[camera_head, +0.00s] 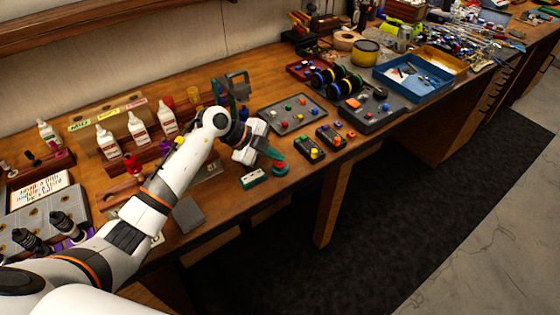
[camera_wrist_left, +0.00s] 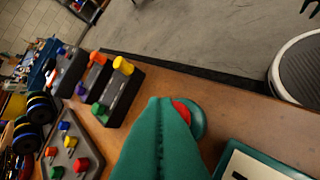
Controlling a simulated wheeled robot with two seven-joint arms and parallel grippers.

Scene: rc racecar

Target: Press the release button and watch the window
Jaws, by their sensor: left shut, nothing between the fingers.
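My left gripper (camera_head: 272,153) is shut and empty, with its green fingertips pressed together. It is at the release button, a red cap on a round green base (camera_head: 279,169) near the table's front edge. In the left wrist view, the closed fingers (camera_wrist_left: 163,112) cover part of the red cap (camera_wrist_left: 181,109). I cannot tell whether they touch or press it. The window appears to be the pale panel in a green-framed box (camera_head: 253,178), left of the button. It also shows in the left wrist view (camera_wrist_left: 250,168), partly cut off. My right gripper is not in view.
Small black boxes with coloured knobs (camera_head: 308,149) stand right of the button. A grey tray of coloured pieces (camera_head: 292,113) lies behind. White bottles (camera_head: 137,129) stand at left. A grey flat piece (camera_head: 188,216) lies near the front edge.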

